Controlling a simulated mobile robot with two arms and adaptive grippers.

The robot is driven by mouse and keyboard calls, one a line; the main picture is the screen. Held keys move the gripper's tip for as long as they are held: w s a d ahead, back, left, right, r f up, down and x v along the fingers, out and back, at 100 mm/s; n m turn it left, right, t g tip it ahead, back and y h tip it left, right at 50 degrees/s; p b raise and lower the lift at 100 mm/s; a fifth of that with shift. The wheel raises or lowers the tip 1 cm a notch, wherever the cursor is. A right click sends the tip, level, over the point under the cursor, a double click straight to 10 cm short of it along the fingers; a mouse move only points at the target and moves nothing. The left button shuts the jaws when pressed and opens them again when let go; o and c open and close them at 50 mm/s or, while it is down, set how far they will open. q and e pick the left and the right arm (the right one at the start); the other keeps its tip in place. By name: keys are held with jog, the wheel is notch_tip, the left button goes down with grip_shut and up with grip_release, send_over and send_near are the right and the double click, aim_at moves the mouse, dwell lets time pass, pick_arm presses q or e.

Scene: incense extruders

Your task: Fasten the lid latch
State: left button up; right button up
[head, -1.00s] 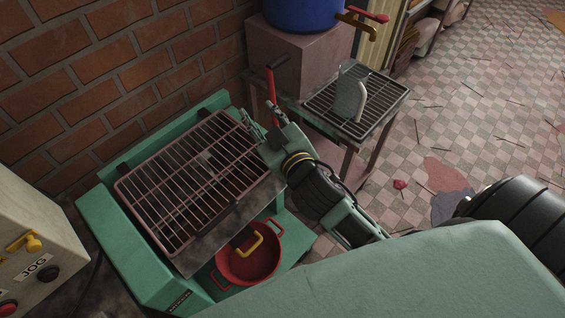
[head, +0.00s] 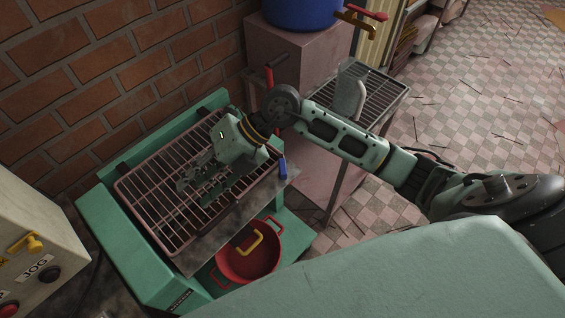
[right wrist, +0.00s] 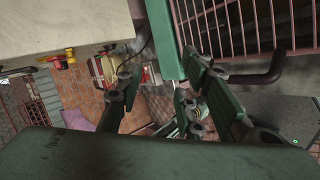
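The barred reddish lid (head: 150,205) lies on the green machine (head: 105,215), and its bars also show in the right wrist view (right wrist: 240,20). A blue-handled piece (head: 282,168), possibly the latch, stands at the lid's right edge; I cannot tell whether it is fastened. My right gripper (head: 200,189) is over the lid, its fingers apart and pointing left toward the bars. In the right wrist view the fingers (right wrist: 165,85) are spread with nothing between them. A dark bracket handle (right wrist: 262,74) shows beside one finger. My left gripper is not in view.
A red pot (head: 248,262) with a yellow handle sits on the lower shelf. A control box (head: 35,240) stands at left. A brick wall (head: 120,70) closes the back. A red lever (head: 269,75) and a wire-rack table (head: 375,100) lie behind my right arm.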

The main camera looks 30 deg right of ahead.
jog(key=w+d+f+h, duration=0.2)
jog(key=d+f+h, duration=0.3)
jog(key=d, duration=0.5)
jog(key=m+h, duration=0.2)
jog(key=h, duration=0.3)
send_over(283, 166)
jog(key=shift+a+g, duration=0.15)
jog(key=shift+g, duration=0.25)
jog(key=shift+d+f+h, duration=0.2)
jog(key=shift+h, duration=0.1)
notch_tip(283, 166, down, 6)
jog(key=shift+a+p, duration=0.1)
jog(key=shift+p, duration=0.95)
jog(key=shift+f, duration=0.7)
grip_shut()
